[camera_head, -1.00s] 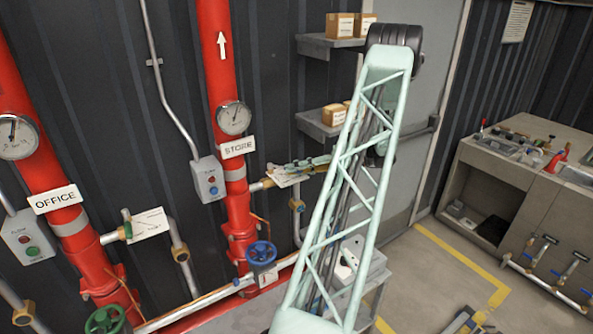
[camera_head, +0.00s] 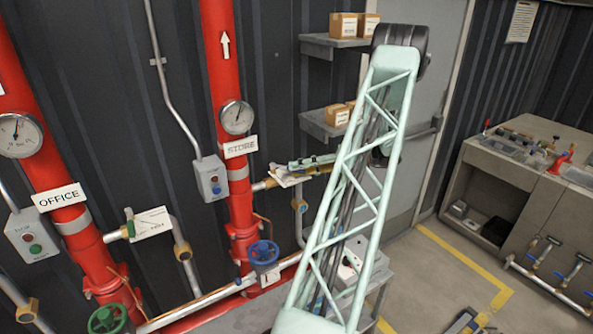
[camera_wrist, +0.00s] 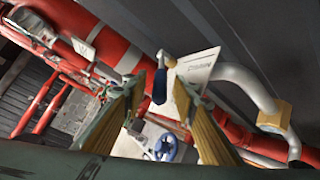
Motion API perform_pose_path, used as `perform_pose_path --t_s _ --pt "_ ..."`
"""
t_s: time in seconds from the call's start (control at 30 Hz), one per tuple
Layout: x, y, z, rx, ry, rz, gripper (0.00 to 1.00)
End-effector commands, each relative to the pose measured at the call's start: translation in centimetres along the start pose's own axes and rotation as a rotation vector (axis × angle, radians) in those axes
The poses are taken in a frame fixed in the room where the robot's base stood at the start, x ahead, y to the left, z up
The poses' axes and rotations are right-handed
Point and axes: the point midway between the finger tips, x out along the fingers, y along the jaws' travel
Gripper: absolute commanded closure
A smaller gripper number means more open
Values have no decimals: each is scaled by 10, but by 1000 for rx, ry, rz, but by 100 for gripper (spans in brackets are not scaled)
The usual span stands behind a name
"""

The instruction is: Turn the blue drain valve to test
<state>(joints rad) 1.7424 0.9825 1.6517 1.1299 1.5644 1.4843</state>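The drain valve's blue lever (camera_wrist: 160,84) shows in the wrist view, in front of its white label plate (camera_wrist: 197,68). My gripper (camera_wrist: 156,82) is open, with a brass-coloured finger on either side of the lever. I cannot tell whether either finger touches it. In the head view my gripper (camera_head: 312,164) is at the drain branch of the red STORE pipe (camera_head: 222,105), over the plate (camera_head: 287,179). There it hides the blue lever.
A blue handwheel (camera_head: 263,255) sits low on the STORE pipe. A grey switch box (camera_head: 210,178) and gauge (camera_head: 237,117) are left of my gripper. Shelves with boxes (camera_head: 343,25) are above. The OFFICE pipe (camera_head: 62,190) has a green-handled drain valve (camera_head: 128,228).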

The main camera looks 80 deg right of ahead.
Motion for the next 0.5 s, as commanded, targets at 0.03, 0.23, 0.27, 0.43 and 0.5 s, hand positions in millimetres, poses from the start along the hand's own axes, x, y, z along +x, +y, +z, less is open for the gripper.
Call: perform_pose_path --t_s 0.03,0.23,0.27,0.43,0.5 --pt "-4 0 0 -1 -1 -1 74" --pt "-27 0 0 -1 -3 -1 74" --pt "-31 0 0 -1 -2 -1 74" --pt "-57 0 0 -1 -3 -1 74" --pt "-67 0 0 -1 -2 -1 74"
